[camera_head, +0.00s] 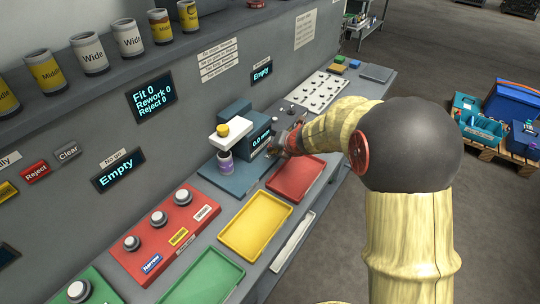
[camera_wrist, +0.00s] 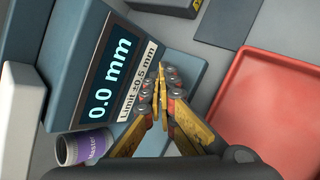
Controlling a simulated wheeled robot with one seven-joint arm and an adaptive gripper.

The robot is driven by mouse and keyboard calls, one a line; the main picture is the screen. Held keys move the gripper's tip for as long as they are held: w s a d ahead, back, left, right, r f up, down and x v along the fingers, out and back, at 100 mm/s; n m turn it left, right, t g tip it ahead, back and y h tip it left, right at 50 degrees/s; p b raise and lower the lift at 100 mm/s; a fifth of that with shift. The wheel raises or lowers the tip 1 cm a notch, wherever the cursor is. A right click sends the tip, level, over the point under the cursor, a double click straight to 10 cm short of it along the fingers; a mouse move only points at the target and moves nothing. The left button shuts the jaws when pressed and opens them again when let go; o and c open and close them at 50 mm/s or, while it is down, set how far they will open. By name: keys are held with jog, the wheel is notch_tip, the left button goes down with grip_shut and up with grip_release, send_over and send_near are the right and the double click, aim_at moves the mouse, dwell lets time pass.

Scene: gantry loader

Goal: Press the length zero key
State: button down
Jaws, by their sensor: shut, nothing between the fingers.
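The length gauge (camera_head: 236,114) is a blue-grey unit; its display (camera_wrist: 105,80) reads 0.0 mm. A label beside it in the wrist view (camera_wrist: 136,85) reads "Limit ±0.5 mm". I cannot make out a zero key; my fingers cover part of the gauge's front. A purple-and-white cylinder marked "Master" (camera_wrist: 86,148) stands beside the display, and in the head view (camera_head: 226,162) it is under the gauge's white arm (camera_head: 230,132). My gripper (camera_wrist: 161,80) is shut and empty, its tips close to the gauge front; I cannot tell whether they touch.
A red tray (camera_head: 297,178) lies just in front of the gauge, with yellow (camera_head: 256,224) and green trays to its lower left. A red panel with several buttons (camera_head: 166,235) is at left.

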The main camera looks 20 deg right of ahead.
aim_at(267, 136)
dwell(0.4)
jog(key=shift+r+p, duration=0.75)
jog(key=shift+p, duration=0.15)
notch_tip(267, 136, up, 5)
jog(key=p, duration=0.5)
jog(key=shift+r, duration=0.1)
dwell(0.4)
